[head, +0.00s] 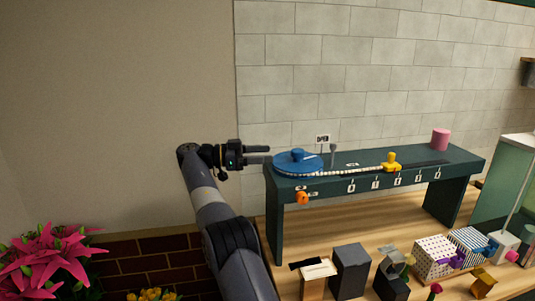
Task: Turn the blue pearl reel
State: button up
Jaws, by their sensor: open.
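The blue pearl reel (297,163) is a flat blue disc with a raised blue knob (297,154) on top. It lies at the left end of a dark green raised bench (375,172). A string of white pearls (350,171) runs from the reel to the right along the bench, up to a yellow slider (391,162). My gripper (268,155) is open, with its fingers pointing right. In the picture its fingertips are at the left edge of the reel; I cannot tell whether they touch it. Nothing shows between the fingers.
An orange knob (303,198) and several numbered tags are on the bench front. A grey post (333,149) stands behind the pearls, a pink cylinder (440,139) at the right end. Boxes (434,258) crowd the wooden table below. Pink flowers (50,262) are at lower left.

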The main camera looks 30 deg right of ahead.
jog(key=shift+r, duration=0.1)
notch_tip(320, 180, up, 3)
jog(key=n+t+h+b, duration=0.2)
jog(key=n+t, duration=0.1)
jog(key=t, duration=0.1)
jog(key=n+t+y+b, duration=0.2)
jog(key=n+t+b, duration=0.35)
jog(key=t, duration=0.45)
send_near(294, 154)
jog(key=shift+n, duration=0.35)
jog(key=p+x, duration=0.5)
jog(key=x, duration=0.4)
jog(key=shift+w+d, duration=0.1)
jog(key=shift+d, duration=0.2)
grip_shut()
